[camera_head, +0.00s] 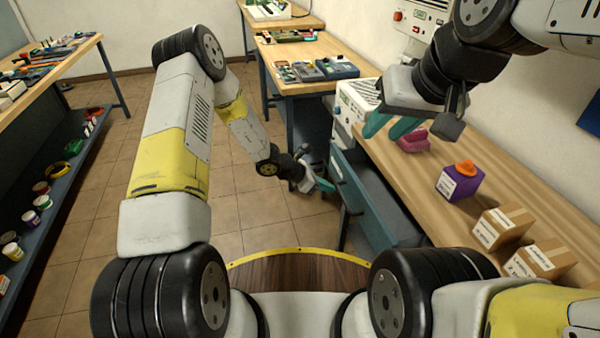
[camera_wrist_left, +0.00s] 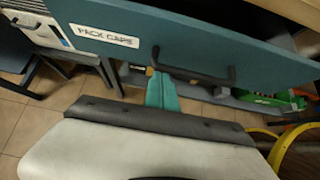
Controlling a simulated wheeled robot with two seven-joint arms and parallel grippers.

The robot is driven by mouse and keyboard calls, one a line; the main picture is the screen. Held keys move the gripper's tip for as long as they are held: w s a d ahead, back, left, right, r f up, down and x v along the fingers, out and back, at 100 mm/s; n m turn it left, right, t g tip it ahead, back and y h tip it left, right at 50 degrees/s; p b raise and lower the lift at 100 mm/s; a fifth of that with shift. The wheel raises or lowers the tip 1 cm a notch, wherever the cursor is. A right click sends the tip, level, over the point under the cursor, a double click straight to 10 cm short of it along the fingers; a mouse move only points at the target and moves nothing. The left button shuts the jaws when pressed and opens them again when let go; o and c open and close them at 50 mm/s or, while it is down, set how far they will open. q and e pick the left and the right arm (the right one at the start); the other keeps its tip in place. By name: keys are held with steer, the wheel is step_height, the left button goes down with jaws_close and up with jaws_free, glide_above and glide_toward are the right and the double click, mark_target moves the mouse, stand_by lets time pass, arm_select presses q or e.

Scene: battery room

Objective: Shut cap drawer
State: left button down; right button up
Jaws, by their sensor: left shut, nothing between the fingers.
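The cap drawer (camera_head: 384,200) stands pulled out from under the right-hand bench in the head view, its inside visible from above. In the left wrist view its teal front (camera_wrist_left: 200,38) carries a "PACK CAPS" label (camera_wrist_left: 103,35) and a dark bar handle (camera_wrist_left: 195,75). My left gripper (camera_head: 326,186) is just outside the drawer front, its fingers shut and empty. Its teal fingertips (camera_wrist_left: 160,88) show just below the front, by the left end of the handle; I cannot tell whether they touch. My right gripper (camera_head: 393,126) is open over the bench, beside a pink object (camera_head: 413,140).
A far table (camera_head: 300,85) carries devices. Shelving (camera_head: 75,170) stands at left. The tiled floor (camera_head: 225,205) between is clear.

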mark_target(348, 179)
arm_select(q)
steer(key=d, duration=0.3)
steer(key=w+d, duration=0.1)
steer(key=d, duration=0.2)
steer(key=w+d, duration=0.1)
steer(key=d, duration=0.2)
steer(key=shift+w+d, duration=0.15)
steer(key=shift+w, duration=0.1)
steer(key=shift+d, duration=0.25)
steer(key=shift+r, duration=0.1)
